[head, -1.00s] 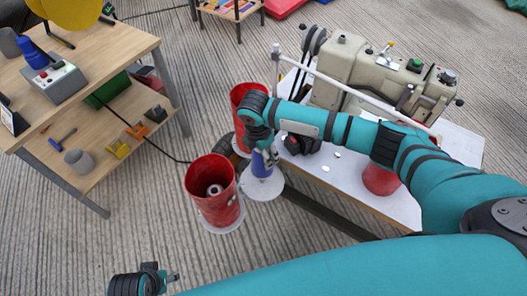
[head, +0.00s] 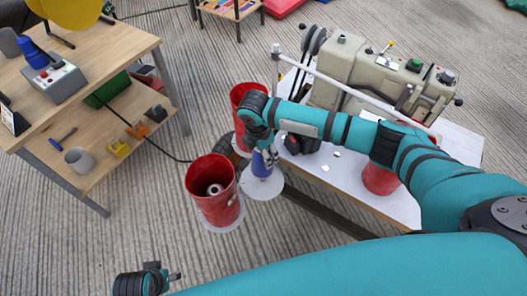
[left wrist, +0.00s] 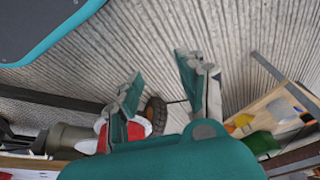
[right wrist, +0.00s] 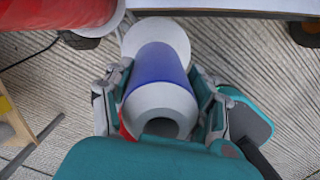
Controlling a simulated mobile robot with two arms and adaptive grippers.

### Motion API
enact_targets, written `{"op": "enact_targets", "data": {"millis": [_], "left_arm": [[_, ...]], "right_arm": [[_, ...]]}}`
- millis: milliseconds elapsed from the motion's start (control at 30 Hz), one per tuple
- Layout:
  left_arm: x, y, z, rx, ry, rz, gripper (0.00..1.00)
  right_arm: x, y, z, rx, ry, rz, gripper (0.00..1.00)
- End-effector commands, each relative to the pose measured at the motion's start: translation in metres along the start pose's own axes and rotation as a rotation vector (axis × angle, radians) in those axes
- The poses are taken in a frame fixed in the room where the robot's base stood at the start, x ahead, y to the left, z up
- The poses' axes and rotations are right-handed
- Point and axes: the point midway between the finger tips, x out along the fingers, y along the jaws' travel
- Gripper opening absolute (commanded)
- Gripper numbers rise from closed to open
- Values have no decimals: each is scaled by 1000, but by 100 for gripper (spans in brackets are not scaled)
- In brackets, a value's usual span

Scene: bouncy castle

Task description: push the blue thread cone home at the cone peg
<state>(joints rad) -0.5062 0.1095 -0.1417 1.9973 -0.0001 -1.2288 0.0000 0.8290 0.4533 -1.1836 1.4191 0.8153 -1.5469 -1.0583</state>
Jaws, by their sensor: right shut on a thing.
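The blue thread cone (right wrist: 158,68) has a blue band and a pale end with a dark round hole, seen in the right wrist view. It is between the fingers of my right gripper (right wrist: 160,100), which is shut on it. In the head view the cone (head: 262,166) stands over a white disc (head: 265,190), beside the red cylinders. The cone peg is hidden; I cannot tell how far down the cone sits. My left gripper (left wrist: 157,80) is open and empty, away from the cone; it also shows at the bottom of the head view (head: 168,279).
A red cylinder (head: 214,200) stands left of the cone and another (head: 245,98) behind it. The white machine table (head: 345,190) with a beige sewing machine (head: 350,75) is on the right. A wooden workbench (head: 100,70) is on the left.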

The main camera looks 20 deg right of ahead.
Motion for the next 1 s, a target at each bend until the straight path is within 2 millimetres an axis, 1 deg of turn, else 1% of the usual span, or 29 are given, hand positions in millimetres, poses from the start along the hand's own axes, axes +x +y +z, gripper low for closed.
{"op": "enact_targets", "data": {"millis": [300,600,1000], "left_arm": [[-4,0,-3,-1,8,0,40],[-6,0,-2,-2,5,0,40],[-8,0,-2,-3,6,-1,40]], "right_arm": [[6,0,-1,0,1,1,14],[14,0,-2,0,0,0,14],[15,0,-2,0,0,1,14]]}}
